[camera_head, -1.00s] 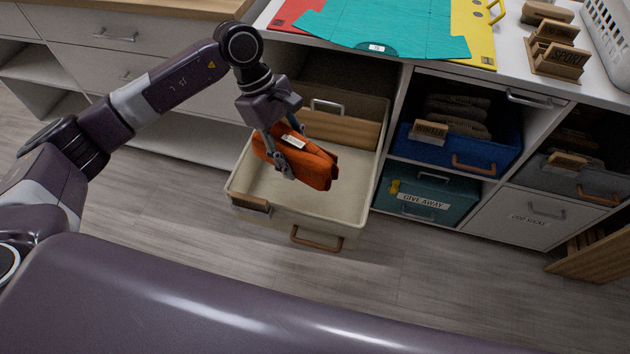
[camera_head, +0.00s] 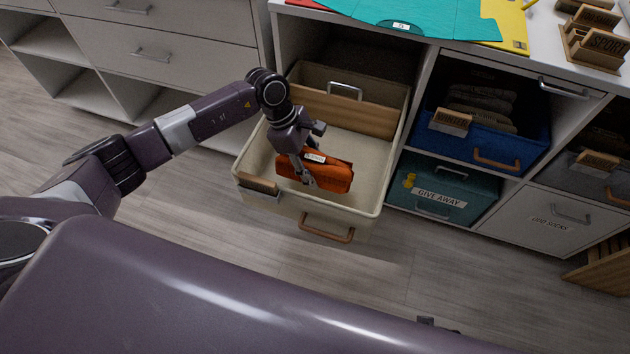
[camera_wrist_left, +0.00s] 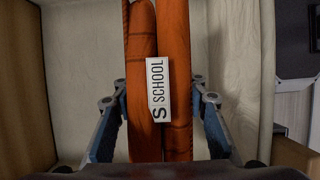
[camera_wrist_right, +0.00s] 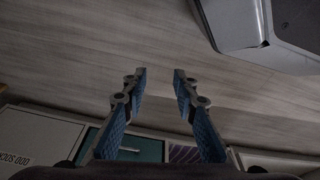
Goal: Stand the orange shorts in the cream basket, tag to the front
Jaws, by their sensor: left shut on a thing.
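The folded orange shorts (camera_head: 330,174) are held by my left gripper (camera_head: 307,172) inside the pulled-out cream basket (camera_head: 274,204). In the left wrist view the shorts (camera_wrist_left: 178,60) stand between the two fingers, and a white tag (camera_wrist_left: 159,90) reading "S SCHOOL" lies along their near edge. In the head view the tag shows on the upper edge. I cannot tell whether the shorts touch the basket floor. My right gripper (camera_wrist_right: 158,80) is open and empty over the wooden floor, seen only in the right wrist view.
A wooden divider (camera_head: 345,112) stands towards the back of the basket. A teal folding board (camera_head: 420,18) lies on the shelf top.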

